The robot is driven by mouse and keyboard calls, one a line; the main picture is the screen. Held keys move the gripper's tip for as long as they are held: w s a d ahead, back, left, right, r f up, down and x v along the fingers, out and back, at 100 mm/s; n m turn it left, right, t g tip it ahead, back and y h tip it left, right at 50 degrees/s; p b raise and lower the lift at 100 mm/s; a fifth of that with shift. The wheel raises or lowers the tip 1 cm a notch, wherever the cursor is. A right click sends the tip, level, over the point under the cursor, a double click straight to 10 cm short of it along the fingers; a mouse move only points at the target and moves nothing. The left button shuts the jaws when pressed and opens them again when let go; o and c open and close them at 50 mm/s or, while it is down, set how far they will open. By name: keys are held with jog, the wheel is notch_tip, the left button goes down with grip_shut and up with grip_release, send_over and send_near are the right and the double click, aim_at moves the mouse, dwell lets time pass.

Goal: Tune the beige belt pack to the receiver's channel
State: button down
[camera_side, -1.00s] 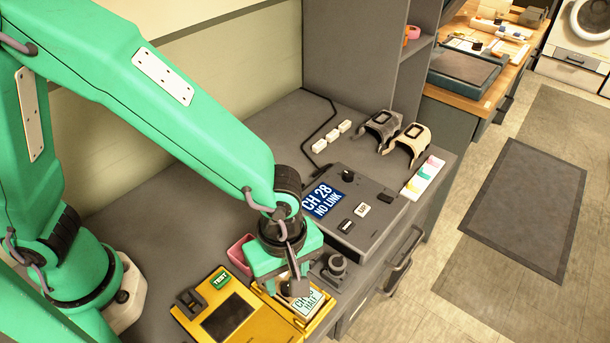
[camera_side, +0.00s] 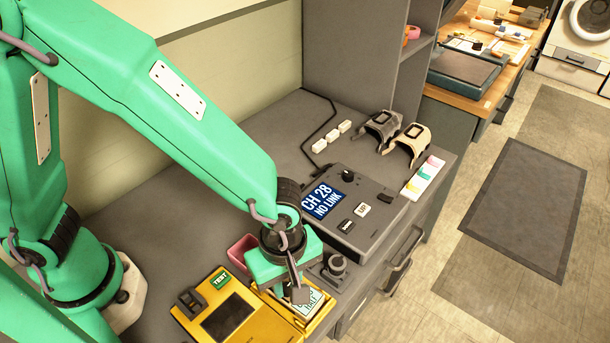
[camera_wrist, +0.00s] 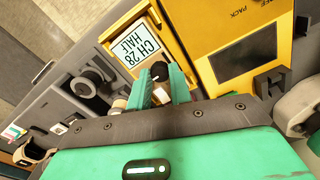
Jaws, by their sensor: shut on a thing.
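The beige belt pack (camera_wrist: 138,56) sits in the yellow tester (camera_side: 228,318), and its screen reads "CH 28 HALF" in the wrist view. In the side view the pack (camera_side: 314,302) is partly covered by my gripper (camera_side: 296,291). In the wrist view my gripper (camera_wrist: 162,86) is shut on a black knob (camera_wrist: 160,71) with a white mark, beside the screen. The lower part of the knob is hidden between the green jaws. The grey receiver (camera_side: 376,222) has a blue screen (camera_side: 325,200) reading "CH 28 NO LINK".
A pink bin (camera_side: 242,248) stands behind my gripper, and a dark round fitting (camera_side: 336,267) stands to its right. Two curved holders (camera_side: 409,143), small white blocks (camera_side: 338,134) and a strip of coloured tabs (camera_side: 424,177) lie farther back. The bench's front edge is close by.

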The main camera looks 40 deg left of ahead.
aim_at(287, 287)
jog(key=shift+n, duration=0.9)
jog(key=c, duration=1.3)
grip_release()
jog(key=shift+o, duration=0.2)
jog(key=shift+r, duration=0.1)
jog(key=shift+r, duration=3.85)
